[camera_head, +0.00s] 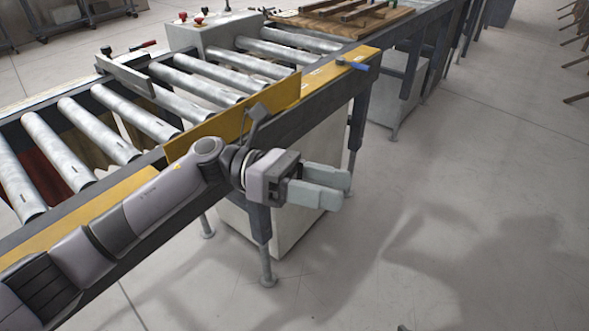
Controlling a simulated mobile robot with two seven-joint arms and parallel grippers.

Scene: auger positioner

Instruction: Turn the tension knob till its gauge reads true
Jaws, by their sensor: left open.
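My left gripper (341,190) reaches in from the lower left over the conveyor's near side. Its two pale fingers point right, with a small gap between them and nothing held. It is over the floor side, in front of a pale cabinet under the frame. I cannot make out the tension knob or its gauge for certain. Small red knobs or buttons (198,20) sit on a grey box (216,33) at the conveyor's far side, well away from the gripper. My right gripper is not in view.
A roller conveyor (190,85) with a yellow side rail (240,112) runs from lower left to upper right. A blue-handled tool (353,65) lies on the rail. A wooden board with dark bars (345,18) is at the back. The floor at right is clear.

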